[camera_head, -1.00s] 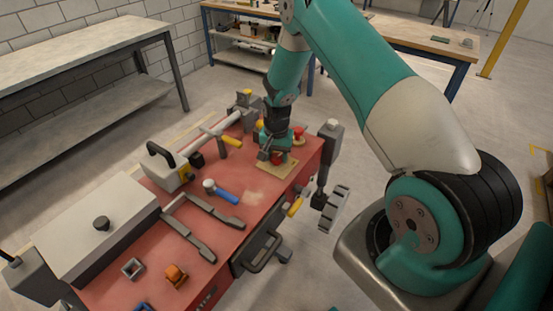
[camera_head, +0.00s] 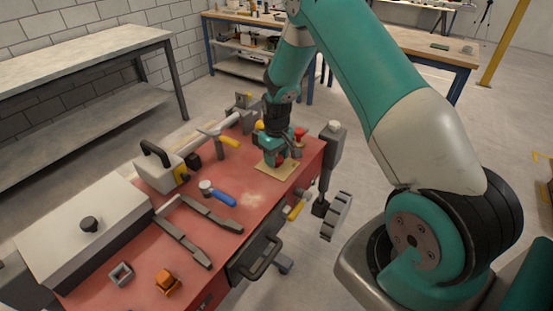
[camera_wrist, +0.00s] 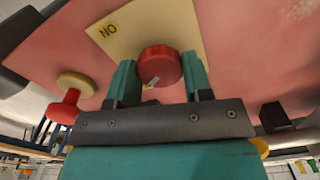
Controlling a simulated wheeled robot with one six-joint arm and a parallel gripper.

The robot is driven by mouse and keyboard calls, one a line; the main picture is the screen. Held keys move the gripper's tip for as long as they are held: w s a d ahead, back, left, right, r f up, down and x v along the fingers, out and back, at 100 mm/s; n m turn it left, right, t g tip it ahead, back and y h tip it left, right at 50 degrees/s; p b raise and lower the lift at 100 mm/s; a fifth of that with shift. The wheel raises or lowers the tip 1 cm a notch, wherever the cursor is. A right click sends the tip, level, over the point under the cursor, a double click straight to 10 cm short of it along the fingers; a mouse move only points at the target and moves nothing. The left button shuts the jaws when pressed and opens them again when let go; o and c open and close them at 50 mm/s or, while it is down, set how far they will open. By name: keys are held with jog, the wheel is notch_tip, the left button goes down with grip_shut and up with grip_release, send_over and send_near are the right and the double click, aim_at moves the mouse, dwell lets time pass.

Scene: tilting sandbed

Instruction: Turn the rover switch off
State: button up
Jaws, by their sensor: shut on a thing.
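A red rotary knob (camera_wrist: 160,64) with a pale mark on its side stands on a cream plate (camera_wrist: 110,30) marked "ON". In the wrist view it sits between the two teal fingers of my gripper (camera_wrist: 160,78), which is shut on it. In the head view my gripper (camera_head: 276,156) is down over the plate (camera_head: 268,174) near the far right end of the red bench, and only a bit of the red knob (camera_head: 281,160) shows. The knob's pointing direction is hard to read.
A red mushroom button (camera_head: 299,134) stands just behind my gripper. A hammer (camera_head: 217,137), a blue-handled tool (camera_head: 218,193) and grey bars (camera_head: 210,212) lie to the left. A grey box (camera_head: 85,230) fills the near left.

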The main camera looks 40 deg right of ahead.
aim_at(277, 158)
jog(key=shift+n+b, duration=0.35)
jog(key=shift+n, duration=0.95)
jog(key=shift+r, duration=0.1)
jog(key=o, duration=0.9)
jog(key=shift+o, duration=0.2)
notch_tip(277, 158, up, 17)
jog(key=b, duration=0.2)
jog(key=shift+r+b, duration=0.2)
jog(key=shift+b, duration=0.2)
